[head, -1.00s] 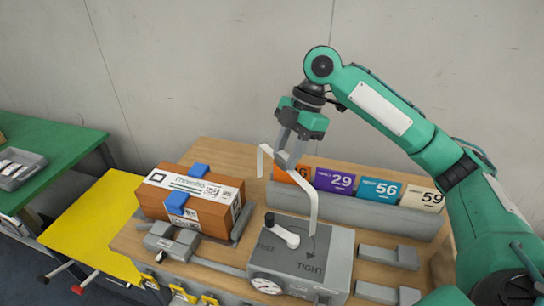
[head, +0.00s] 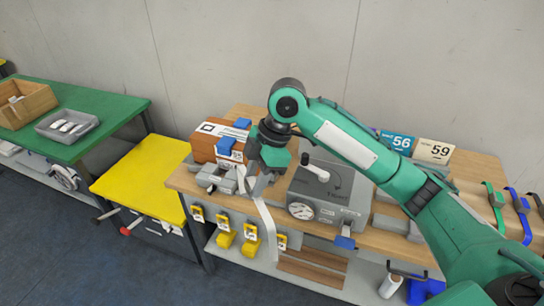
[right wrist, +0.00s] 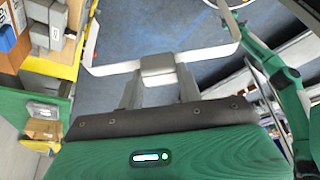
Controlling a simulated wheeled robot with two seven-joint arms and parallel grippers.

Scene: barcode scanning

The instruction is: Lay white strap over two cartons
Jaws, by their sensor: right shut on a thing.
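The white strap (head: 268,226) is held in my right gripper (head: 261,184). It hangs down in front of the table's front edge, apart from the cartons. In the right wrist view the fingers (right wrist: 158,70) are shut on the strap's middle, and its ends (right wrist: 105,70) spread to both sides. The brown cartons (head: 203,148) stand at the table's left with blue corner pieces (head: 226,146) on them. My right gripper is in front and to the right of them and hides part of them. I cannot make out two separate cartons. My left gripper is out of view.
A grey tensioner box (head: 330,195) with a knob and dial stands right of the gripper. A grey clamp (head: 215,178) sits before the cartons. Yellow tags hang on the table's front. A yellow cart (head: 140,180) and green table (head: 100,110) are left.

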